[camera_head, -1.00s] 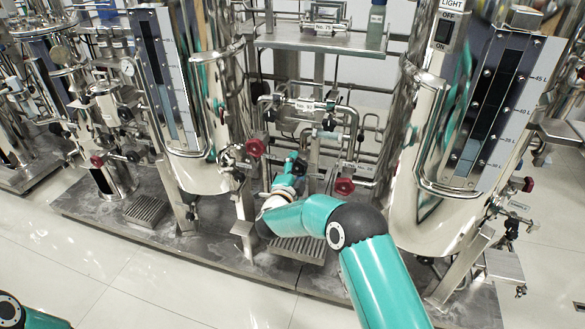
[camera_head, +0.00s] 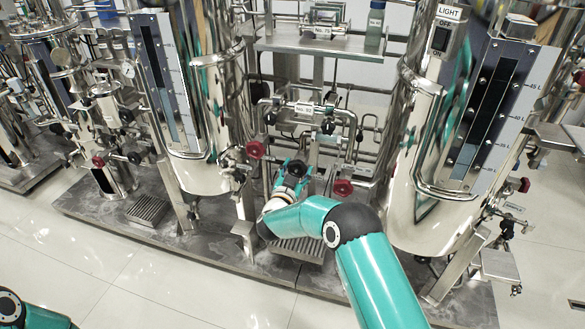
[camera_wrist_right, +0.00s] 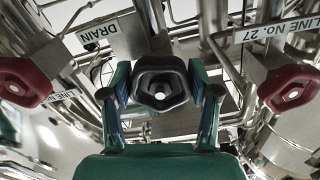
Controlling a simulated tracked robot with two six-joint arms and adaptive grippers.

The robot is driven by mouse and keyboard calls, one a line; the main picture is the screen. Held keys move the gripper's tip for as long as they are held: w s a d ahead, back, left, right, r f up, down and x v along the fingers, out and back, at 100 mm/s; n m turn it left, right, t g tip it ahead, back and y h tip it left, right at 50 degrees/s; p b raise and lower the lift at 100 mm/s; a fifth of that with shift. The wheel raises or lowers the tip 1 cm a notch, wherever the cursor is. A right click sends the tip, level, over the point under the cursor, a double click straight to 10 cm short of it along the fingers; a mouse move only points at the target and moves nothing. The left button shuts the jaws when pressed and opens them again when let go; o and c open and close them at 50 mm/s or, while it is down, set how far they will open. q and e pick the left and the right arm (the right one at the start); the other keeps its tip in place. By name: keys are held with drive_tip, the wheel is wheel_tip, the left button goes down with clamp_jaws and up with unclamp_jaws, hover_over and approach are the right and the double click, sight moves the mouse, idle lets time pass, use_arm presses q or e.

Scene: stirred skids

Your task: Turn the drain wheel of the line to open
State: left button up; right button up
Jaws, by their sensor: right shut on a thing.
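The black drain wheel (camera_wrist_right: 160,88) is in the middle of the right wrist view, below and right of a white DRAIN label (camera_wrist_right: 98,32). It also shows small in the head view (camera_head: 297,168). My right gripper (camera_wrist_right: 160,98) has its fingers on both sides of this wheel and is shut on it. In the head view the right gripper (camera_head: 290,174) is low between the two large steel tanks. The valve stem behind the wheel is mostly hidden. Only a piece of my left arm shows at the lower left; its gripper is out of view.
Red wheels flank the drain wheel: the left one (camera_wrist_right: 22,82) and the right one (camera_wrist_right: 290,90), with line labels nearby. Pipes crowd behind. Steel tanks (camera_head: 205,150) and (camera_head: 425,215) stand to either side. The pale floor in front is clear.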

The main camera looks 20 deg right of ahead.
drive_tip(key=n, duration=0.2)
drive_tip(key=n+p, duration=0.1)
drive_tip(key=n, duration=0.1)
drive_tip(key=shift+d+r+n, duration=0.15)
drive_tip(key=shift+r+n, duration=0.15)
drive_tip(key=shift+r, duration=0.1)
drive_tip(key=n+p, duration=0.1)
drive_tip(key=n, duration=0.3)
drive_tip(key=shift+w+n+p, duration=0.1)
drive_tip(key=shift+n+p, duration=0.2)
drive_tip(key=shift+p, duration=0.1)
drive_tip(key=n, duration=0.1)
drive_tip(key=n+p, duration=0.1)
drive_tip(key=n, duration=0.3)
drive_tip(key=shift+a, duration=0.25)
drive_tip(key=shift+a+f+n+p, duration=0.15)
drive_tip(key=shift+n+p, duration=0.45)
drive_tip(key=shift+n, duration=1.3)
drive_tip(key=o, duration=1.1)
drive_tip(key=shift+f, duration=0.15)
drive_tip(key=shift+o, duration=0.3)
